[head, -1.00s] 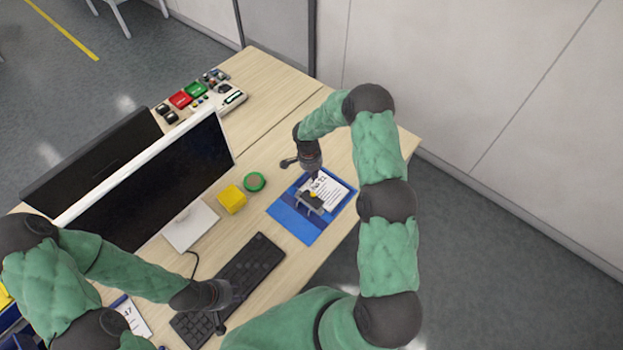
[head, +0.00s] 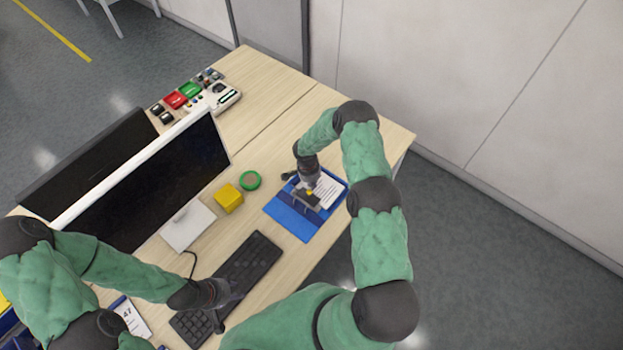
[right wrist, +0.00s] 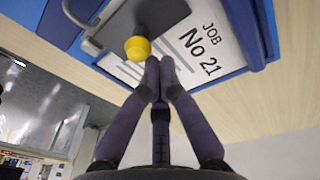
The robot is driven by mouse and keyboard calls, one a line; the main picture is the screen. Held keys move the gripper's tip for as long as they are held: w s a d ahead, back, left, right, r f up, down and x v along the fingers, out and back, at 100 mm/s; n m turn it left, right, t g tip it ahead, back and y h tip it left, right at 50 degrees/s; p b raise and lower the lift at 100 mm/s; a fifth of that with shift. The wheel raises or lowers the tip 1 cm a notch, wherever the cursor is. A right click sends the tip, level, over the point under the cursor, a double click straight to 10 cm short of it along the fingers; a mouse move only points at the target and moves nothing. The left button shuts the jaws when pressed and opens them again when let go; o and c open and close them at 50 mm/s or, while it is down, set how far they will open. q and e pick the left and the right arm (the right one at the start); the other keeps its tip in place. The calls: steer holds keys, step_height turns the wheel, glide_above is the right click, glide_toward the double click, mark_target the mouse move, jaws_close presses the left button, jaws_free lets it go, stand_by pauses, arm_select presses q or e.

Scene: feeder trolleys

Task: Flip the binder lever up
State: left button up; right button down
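The blue binder (head: 290,221) lies open on the desk with a white "JOB No 21" sheet (right wrist: 205,45) in it. Its dark metal lever mechanism (head: 304,199) is partly covered by my right gripper in the head view. In the right wrist view the lever's round yellow knob (right wrist: 137,48) is close to my right fingertips, just left of and beyond them. My right gripper (right wrist: 160,88) has its fingertips together, with nothing seen between them; I cannot tell whether they touch the knob. My left gripper (head: 222,293) is over the keyboard, its fingers too small to read.
A keyboard (head: 251,263), yellow block (head: 229,198) and green tape roll (head: 250,180) lie left of the binder. A monitor (head: 150,185) stands further left. A button panel (head: 215,98) is at the back. Bare desk lies beyond the binder.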

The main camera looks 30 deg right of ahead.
steer(key=shift+d+f, duration=0.1)
steer(key=shift+f, duration=0.55)
